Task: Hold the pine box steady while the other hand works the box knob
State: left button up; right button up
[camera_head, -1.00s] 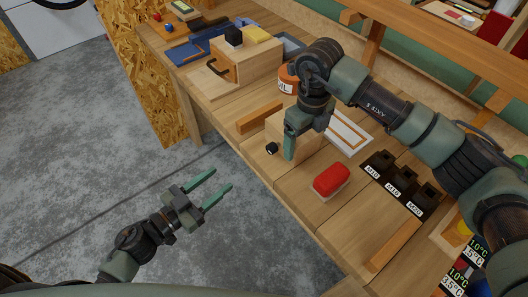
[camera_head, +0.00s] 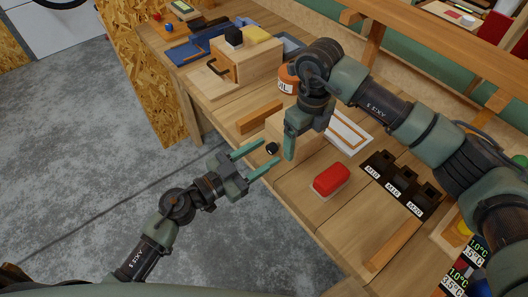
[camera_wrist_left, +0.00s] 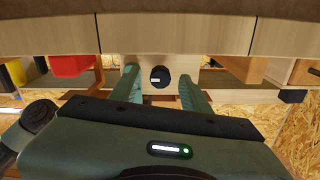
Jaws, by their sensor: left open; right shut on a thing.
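The pine box (camera_head: 276,127) is a small pale wooden block on the bench, with a round black knob (camera_head: 271,149) on its near face. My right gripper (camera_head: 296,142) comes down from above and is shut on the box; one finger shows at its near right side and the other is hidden. My left gripper (camera_head: 270,151) is open at the bench's front edge, its two green fingers on either side of the knob. In the left wrist view the knob (camera_wrist_left: 159,77) lies between the fingers, with a gap on both sides.
A red block (camera_head: 331,180) sits on the bench to the right of the box. A wooden bar (camera_head: 259,117) lies to the left. Several dark labelled holders (camera_head: 400,182) stand further right. An orange tin (camera_head: 288,79) is behind.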

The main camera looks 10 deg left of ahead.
pick_arm(q)
jog(key=shift+w+d, duration=0.25)
pick_arm(e)
jog(key=shift+s+f, duration=0.2)
jog(key=shift+f, duration=0.2)
pick_arm(q)
grip_shut()
